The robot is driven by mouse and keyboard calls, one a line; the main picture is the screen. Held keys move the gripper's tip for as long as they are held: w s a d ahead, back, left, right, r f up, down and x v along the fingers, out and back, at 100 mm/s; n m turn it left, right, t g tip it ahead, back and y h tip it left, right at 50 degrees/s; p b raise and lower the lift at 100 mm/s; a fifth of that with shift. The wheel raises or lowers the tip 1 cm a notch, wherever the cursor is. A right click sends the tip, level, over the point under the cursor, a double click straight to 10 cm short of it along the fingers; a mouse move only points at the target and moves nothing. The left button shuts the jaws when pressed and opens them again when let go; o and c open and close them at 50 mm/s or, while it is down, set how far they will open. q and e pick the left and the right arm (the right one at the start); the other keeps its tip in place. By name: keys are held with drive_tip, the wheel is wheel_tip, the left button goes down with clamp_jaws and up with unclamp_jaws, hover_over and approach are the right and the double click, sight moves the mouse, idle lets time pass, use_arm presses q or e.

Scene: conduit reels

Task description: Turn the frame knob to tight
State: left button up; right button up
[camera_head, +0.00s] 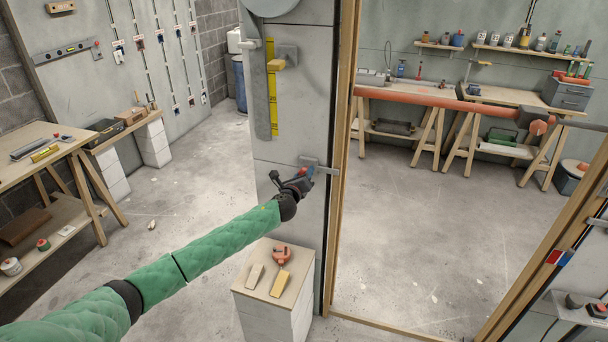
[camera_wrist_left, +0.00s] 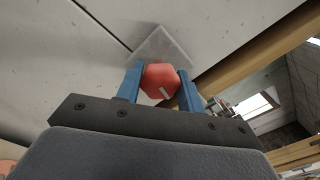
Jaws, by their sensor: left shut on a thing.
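The frame knob is a red, faceted knob with a white mark on its face, seen in the left wrist view (camera_wrist_left: 160,82). A pale grey plate (camera_wrist_left: 163,48) shows behind it against the grey panel. In the head view the knob (camera_head: 302,171) is a small red spot at the wooden frame's left post, partly covered by my gripper. My left gripper (camera_wrist_left: 160,88) has one blue finger on each side of the knob and is shut on it. In the head view my left gripper (camera_head: 304,179) reaches it from the lower left. My right gripper is not in view.
A white block stand (camera_head: 270,299) below holds a red tool (camera_head: 282,256) and wooden pieces. Workbenches stand at the left and at the back. The floor inside the frame is clear.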

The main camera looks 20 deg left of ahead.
use_arm(q)
drive_tip(key=shift+f, duration=0.2)
drive_tip(key=o, duration=0.8)
drive_tip(key=shift+o, duration=1)
drive_tip(key=shift+r, duration=0.1)
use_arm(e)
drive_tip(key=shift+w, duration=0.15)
use_arm(q)
drive_tip(key=shift+s, duration=0.25)
drive_tip(key=s+b, duration=0.2)
drive_tip(key=s, duration=0.5)
drive_tip(key=shift+s+a+b, duration=0.15)
drive_tip(key=shift+a+b, duration=0.05)
drive_tip(key=shift+b, duration=0.2)
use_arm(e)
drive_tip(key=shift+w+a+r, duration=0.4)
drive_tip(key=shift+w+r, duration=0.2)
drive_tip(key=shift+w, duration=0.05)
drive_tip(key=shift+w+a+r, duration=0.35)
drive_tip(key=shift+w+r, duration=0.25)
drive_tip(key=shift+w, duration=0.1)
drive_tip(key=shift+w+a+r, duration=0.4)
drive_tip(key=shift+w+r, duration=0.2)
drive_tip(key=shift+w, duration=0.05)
